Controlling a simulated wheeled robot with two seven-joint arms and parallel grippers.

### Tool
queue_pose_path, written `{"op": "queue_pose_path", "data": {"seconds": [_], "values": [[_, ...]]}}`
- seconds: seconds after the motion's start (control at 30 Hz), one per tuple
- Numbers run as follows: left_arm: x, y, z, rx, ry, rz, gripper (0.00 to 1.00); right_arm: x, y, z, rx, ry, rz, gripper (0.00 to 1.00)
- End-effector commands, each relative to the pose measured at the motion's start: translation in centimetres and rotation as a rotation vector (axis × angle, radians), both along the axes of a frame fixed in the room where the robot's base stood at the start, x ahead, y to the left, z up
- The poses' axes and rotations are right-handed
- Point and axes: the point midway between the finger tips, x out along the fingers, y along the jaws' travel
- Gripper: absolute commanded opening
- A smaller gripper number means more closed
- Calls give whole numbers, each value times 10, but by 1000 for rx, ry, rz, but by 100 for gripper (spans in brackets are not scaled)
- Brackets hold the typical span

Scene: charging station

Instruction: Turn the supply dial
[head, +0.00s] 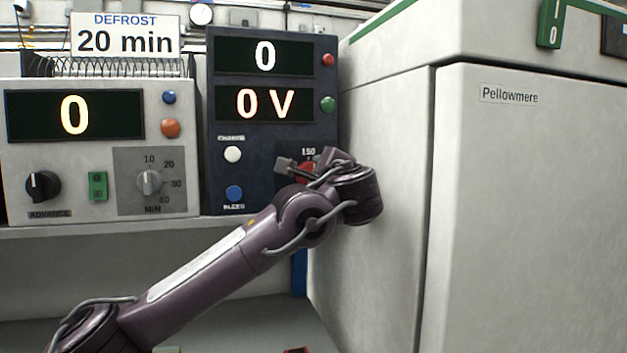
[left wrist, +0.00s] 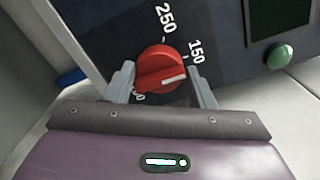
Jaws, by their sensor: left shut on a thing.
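The red supply dial (left wrist: 161,66) is on the front of the dark blue supply unit (head: 222,130). In the left wrist view the numbers 250 and 150 are readable around it, and a third is partly covered. Its white mark points right, below the 150. My left gripper (left wrist: 162,88) has a grey finger on each side of the dial and is shut on it. In the head view my left gripper (head: 303,168) and wrist cover most of the dial, and only a bit of red shows. The supply unit's displays read 0 and 0 V. My right gripper is not in view.
The supply unit also has a white button (head: 233,154), a blue button (head: 234,193), and red and green buttons. A pale timer unit (head: 75,153) reading 0 stands to its left, under a "DEFROST 20 min" sign (head: 125,36). A large white cabinet (head: 530,200) stands close on the right.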

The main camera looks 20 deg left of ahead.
Motion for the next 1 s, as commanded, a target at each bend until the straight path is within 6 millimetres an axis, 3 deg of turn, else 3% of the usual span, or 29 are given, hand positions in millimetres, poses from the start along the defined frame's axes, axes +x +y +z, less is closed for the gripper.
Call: {"op": "queue_pose_path", "data": {"seconds": [0.27, 0.3, 0.43, 0.77, 1.0], "values": [[0, -1, -2, 3, 3, 2, 27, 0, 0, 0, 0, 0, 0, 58], [0, -1, -2, 2, 4, 2, 55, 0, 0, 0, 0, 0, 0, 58], [0, 0, -2, 2, 4, 1, 71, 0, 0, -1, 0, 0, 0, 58], [-3, -3, -1, 1, 2, -1, 71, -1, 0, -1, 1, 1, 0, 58], [-32, -24, -2, 1, 2, -4, 71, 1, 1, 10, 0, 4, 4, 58]]}}
